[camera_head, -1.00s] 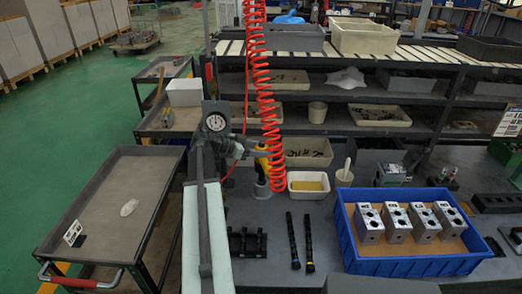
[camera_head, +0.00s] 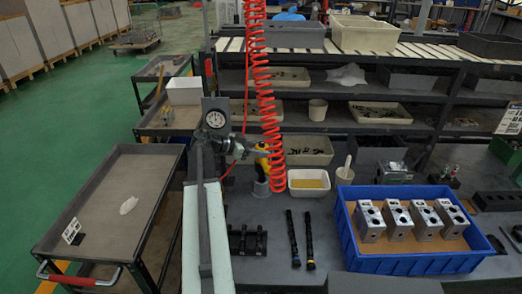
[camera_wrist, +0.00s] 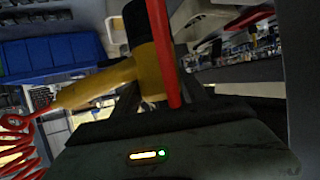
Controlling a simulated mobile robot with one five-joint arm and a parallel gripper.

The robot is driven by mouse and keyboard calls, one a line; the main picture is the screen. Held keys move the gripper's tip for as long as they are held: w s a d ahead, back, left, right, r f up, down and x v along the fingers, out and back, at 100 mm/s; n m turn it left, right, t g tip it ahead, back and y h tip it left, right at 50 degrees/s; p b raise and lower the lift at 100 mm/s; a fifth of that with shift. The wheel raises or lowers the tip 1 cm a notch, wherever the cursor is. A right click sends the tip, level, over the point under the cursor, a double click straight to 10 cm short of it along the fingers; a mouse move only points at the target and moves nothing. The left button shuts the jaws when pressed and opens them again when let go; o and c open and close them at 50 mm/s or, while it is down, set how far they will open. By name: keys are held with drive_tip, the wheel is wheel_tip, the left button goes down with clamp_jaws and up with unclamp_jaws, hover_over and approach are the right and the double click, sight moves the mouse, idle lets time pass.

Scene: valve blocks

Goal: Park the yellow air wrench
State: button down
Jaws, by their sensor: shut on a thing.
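The yellow air wrench (camera_head: 262,160) is upright near the middle of the bench in the head view, beside the red coiled hose (camera_head: 264,100). My gripper (camera_head: 246,152) is shut on it from the left. A grey cup-like holder (camera_head: 261,188) stands directly under the wrench; I cannot tell whether the wrench's lower end is in it or just above. In the wrist view the yellow wrench (camera_wrist: 152,62) with its black end crosses in front of my gripper (camera_wrist: 160,100). A red hose runs over it, and the fingertips are mostly hidden.
A white bin with yellow contents (camera_head: 308,183) is just right of the holder. Two dark rods (camera_head: 301,240) and a black rack (camera_head: 247,241) lie in front. A blue crate (camera_head: 400,262) with metal valve blocks (camera_head: 397,220) is at right. A grey cart (camera_head: 110,200) stands left.

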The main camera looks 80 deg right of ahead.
drive_tip(key=shift+f+b, duration=2.8)
drive_tip(key=shift+b, duration=0.05)
drive_tip(key=c, duration=0.5)
unclamp_jaws()
drive_tip(key=shift+p+v, duration=1.5)
drive_tip(key=shift+v, duration=2.45)
drive_tip(key=shift+s+r, duration=0.1)
